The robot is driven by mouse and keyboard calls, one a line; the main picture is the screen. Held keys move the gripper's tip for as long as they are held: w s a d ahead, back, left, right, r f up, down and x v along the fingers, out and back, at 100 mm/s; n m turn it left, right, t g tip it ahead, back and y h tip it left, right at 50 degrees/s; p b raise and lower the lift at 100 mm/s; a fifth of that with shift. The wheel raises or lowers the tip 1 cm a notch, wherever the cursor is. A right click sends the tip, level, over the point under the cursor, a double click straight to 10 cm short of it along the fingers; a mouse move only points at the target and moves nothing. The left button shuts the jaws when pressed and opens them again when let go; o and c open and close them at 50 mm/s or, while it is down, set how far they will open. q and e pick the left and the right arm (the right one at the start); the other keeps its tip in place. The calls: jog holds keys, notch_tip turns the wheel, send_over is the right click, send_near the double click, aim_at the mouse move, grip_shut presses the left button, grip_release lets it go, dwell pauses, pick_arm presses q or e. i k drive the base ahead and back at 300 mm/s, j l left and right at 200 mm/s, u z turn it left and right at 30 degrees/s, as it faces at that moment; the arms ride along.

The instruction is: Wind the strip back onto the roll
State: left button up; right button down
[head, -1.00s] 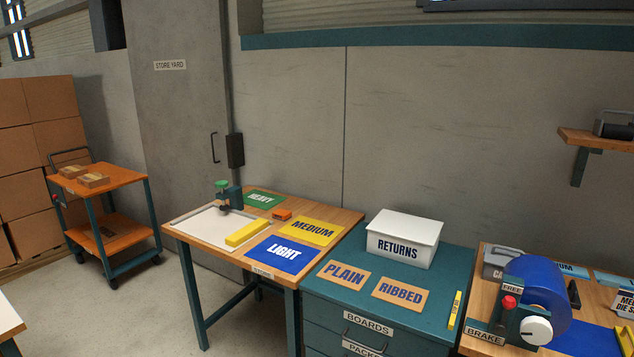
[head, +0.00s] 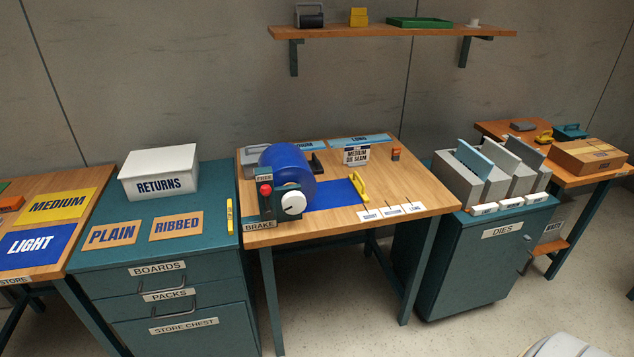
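The blue roll (head: 287,174) sits in a dark stand on the wooden bench, left of the bench's middle. The stand has a red knob (head: 265,189), a white dial (head: 293,203) and labels reading FREE and BRAKE. The blue strip (head: 331,195) lies unwound flat on the bench to the right of the roll. A yellow handle-shaped piece (head: 359,187) lies at the strip's right end; I cannot tell if it is attached. Neither of my grippers shows in the head view.
Left of the bench is a teal drawer cabinet (head: 185,256) with a white RETURNS box (head: 160,172). Right is a DIES cabinet (head: 485,250) holding grey bins. A MEDIUM DIE SEAM sign (head: 356,155) stands behind the strip.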

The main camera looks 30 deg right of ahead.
aim_at(289, 164)
jog(key=z, duration=0.85)
